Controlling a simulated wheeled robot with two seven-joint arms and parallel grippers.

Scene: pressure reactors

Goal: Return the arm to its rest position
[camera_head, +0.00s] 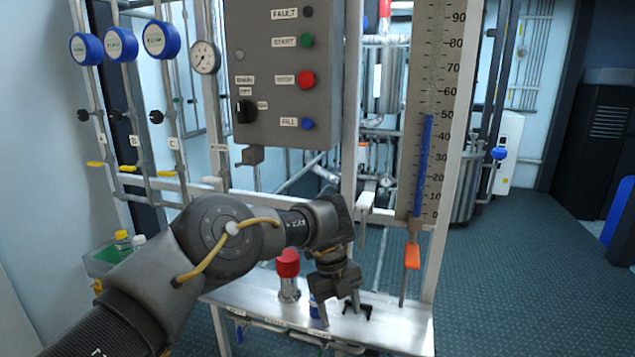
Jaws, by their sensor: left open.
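My left arm comes in from the lower left. My left gripper (338,308) is open and points down over the metal shelf (392,335). Its fingers hang close to a small blue-and-white item (313,307), partly hidden behind the gripper; whether they touch cannot be told. A red-capped metal cylinder (288,272) stands upright on the shelf, just left of the gripper. My right gripper does not show.
A grey control box (285,75) with buttons hangs above the arm. A level gauge (437,110) with an orange-handled valve (412,256) stands to the right. Blue-rimmed dials (121,45) and pipes are at left. The floor at right is open.

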